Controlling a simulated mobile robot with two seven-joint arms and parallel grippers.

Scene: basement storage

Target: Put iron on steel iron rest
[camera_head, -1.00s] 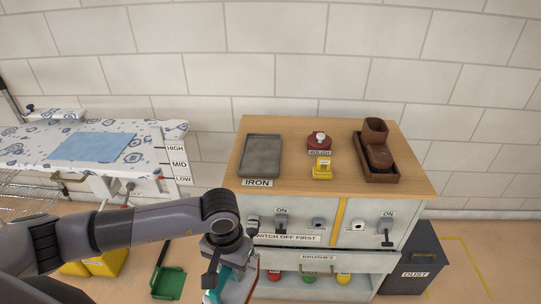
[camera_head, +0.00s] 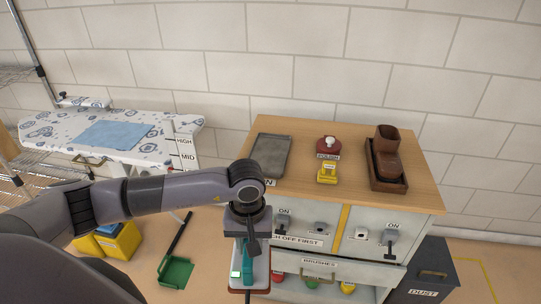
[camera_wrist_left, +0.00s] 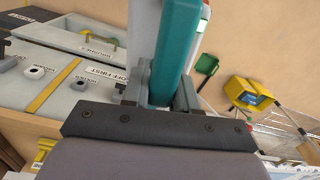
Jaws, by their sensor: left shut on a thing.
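My left gripper (camera_head: 248,238) is shut on the teal handle of the iron (camera_head: 248,276) and holds it in front of the cabinet, below the top's front edge. The iron's pale body hangs beneath the handle, partly hidden by my wrist. In the left wrist view the fingers (camera_wrist_left: 162,98) close around the teal handle, and the iron (camera_wrist_left: 178,45) extends beyond them. The grey steel iron rest (camera_head: 271,154) is a flat, empty tray on the left of the wooden top. My arm partly covers its front label. My right gripper is not in view.
Right of the rest stand a red polish tin (camera_head: 328,145), a yellow item (camera_head: 327,172) and a brown boot in a tray (camera_head: 388,182). Switches (camera_head: 320,228) line the cabinet front. An ironing board (camera_head: 60,140) with a blue cloth (camera_head: 112,134) stands left. A green dustpan (camera_head: 175,271) lies on the floor.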

